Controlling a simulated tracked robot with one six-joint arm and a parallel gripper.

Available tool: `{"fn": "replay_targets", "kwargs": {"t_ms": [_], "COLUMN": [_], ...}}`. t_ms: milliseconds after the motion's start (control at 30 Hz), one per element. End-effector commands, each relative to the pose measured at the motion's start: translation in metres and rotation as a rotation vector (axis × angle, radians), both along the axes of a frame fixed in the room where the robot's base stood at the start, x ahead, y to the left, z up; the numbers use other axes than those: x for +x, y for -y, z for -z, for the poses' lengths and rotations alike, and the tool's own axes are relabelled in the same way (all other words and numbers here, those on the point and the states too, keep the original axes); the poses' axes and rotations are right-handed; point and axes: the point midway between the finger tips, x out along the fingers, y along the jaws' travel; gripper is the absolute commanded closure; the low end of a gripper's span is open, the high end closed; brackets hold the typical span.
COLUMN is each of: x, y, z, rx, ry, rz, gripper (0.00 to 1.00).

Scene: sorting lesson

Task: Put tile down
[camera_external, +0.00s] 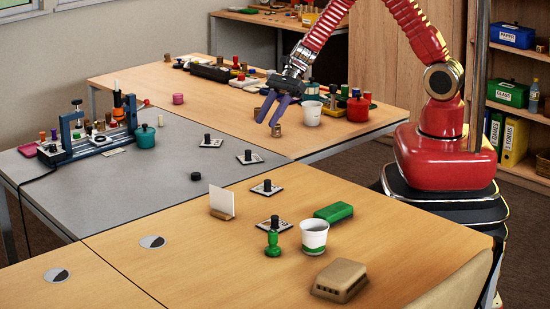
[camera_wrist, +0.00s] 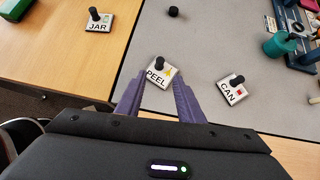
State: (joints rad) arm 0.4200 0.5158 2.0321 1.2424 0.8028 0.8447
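My gripper (camera_external: 269,120) is open and empty, raised above the tables with its purple fingers apart. In the wrist view, my gripper (camera_wrist: 160,82) has the PEEL tile (camera_wrist: 157,76) showing between its fingertips. This white tile with a black knob lies on the grey table, and it also shows in the external view (camera_external: 249,158), lower than the fingers and apart from them. The CAN tile (camera_wrist: 231,92) lies near it on the grey table. The JAR tile (camera_wrist: 99,21) lies on the near wooden table. Another knobbed tile (camera_external: 275,224) lies there, its label unreadable.
A white paper cup (camera_external: 314,240), green figure (camera_external: 273,245), green block (camera_external: 333,212) and upright card (camera_external: 221,202) stand on the near table. A black disc (camera_external: 196,177) and teal pot (camera_external: 145,137) are on the grey table, whose middle is mostly clear.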

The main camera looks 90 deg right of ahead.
Motion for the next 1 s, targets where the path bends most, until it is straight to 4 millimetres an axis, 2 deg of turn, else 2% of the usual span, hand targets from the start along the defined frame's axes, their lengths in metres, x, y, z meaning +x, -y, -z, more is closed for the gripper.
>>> {"fn": "replay_targets", "kwargs": {"t_ms": [500, 633, 767, 1000], "x": [0.000, -0.002, -0.011, -0.043], "y": [0.000, -0.004, -0.016, -0.045], "z": [0.000, -0.006, -0.025, -0.074], "rx": [-0.001, -0.018, -0.071, -0.235], "ry": [0.001, 0.014, 0.053, 0.168], "rz": [-0.001, -0.030, -0.115, -0.378], "gripper": [0.66, 0.66, 0.66, 0.66]}}
